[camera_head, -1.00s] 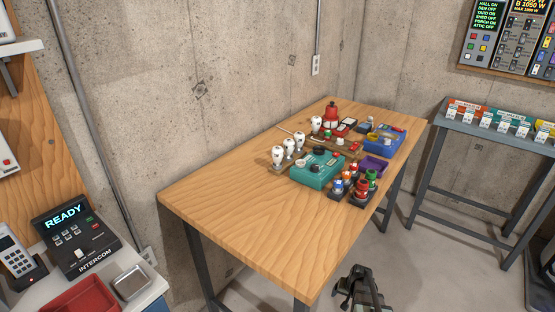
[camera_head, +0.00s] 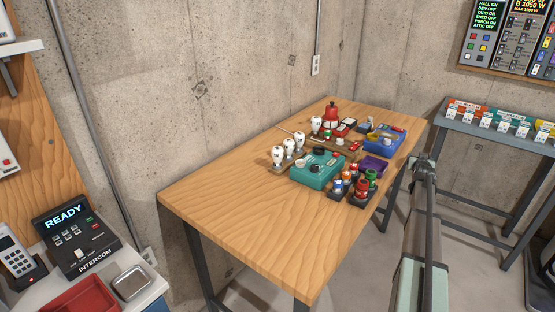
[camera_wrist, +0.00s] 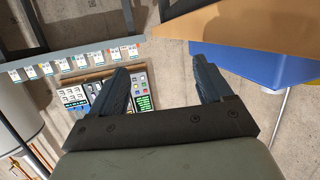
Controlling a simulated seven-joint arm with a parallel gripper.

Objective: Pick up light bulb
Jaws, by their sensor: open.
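Several white light bulbs stand on the wooden table in the head view. Three are in a row on a small holder, among them a middle light bulb (camera_head: 289,146), and another light bulb (camera_head: 316,124) stands farther back. My gripper (camera_wrist: 168,82) is open and empty in the wrist view, its two dark fingers wide apart. In the head view my arm rises at the right of the table, apart from the bulbs, and its fingers are not clear there. No bulb shows in the wrist view.
The wooden table (camera_head: 225,205) has a bare near-left half. A teal box (camera_head: 317,171), a blue box (camera_head: 384,140), a purple tray (camera_head: 375,164) and red and blue small items crowd its far half. A grey side table (camera_head: 485,140) stands at right. Concrete walls stand behind.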

